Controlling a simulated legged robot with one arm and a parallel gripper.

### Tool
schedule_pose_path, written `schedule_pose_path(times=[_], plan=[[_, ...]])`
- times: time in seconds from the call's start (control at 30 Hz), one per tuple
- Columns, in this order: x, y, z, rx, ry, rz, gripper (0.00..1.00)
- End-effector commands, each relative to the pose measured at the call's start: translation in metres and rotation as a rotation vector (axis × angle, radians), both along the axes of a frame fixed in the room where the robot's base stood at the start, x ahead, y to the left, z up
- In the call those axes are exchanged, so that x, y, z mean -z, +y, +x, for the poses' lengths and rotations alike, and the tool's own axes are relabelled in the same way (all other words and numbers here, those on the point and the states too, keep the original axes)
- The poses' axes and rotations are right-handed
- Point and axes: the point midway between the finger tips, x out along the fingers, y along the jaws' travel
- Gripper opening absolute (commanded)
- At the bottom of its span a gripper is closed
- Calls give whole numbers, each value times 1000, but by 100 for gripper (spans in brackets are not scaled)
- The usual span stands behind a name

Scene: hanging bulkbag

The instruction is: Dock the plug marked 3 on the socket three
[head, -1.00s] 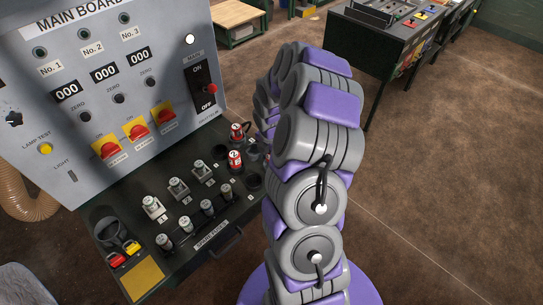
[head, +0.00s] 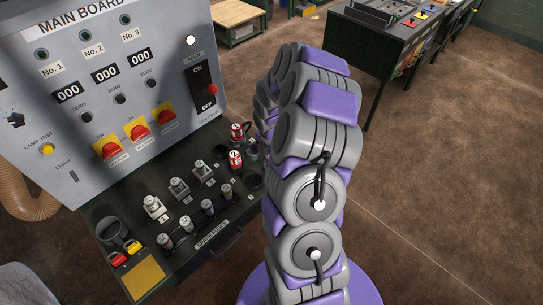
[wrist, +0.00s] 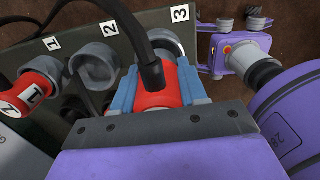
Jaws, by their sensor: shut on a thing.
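In the wrist view my gripper (wrist: 160,92) is shut on a red plug (wrist: 152,102) with a black cable rising from it. The number on this plug is not visible. The grey ring of socket three (wrist: 167,42) is just beyond the plug, below the label 3 (wrist: 180,13). The plug partly covers this ring, and I cannot tell whether it has entered. In the head view my arm hides the gripper and held plug.
Left of the held plug is empty grey socket 2 (wrist: 95,66). A red plug marked 1 (wrist: 38,92) is by label 1 (wrist: 52,44).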

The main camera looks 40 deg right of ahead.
Motion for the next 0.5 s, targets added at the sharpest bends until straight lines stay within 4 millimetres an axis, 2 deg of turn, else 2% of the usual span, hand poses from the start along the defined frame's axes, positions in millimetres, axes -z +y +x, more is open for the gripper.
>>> schedule_pose_path(times=[0.5], plan=[[9,0,0,0,0,-1,0]])
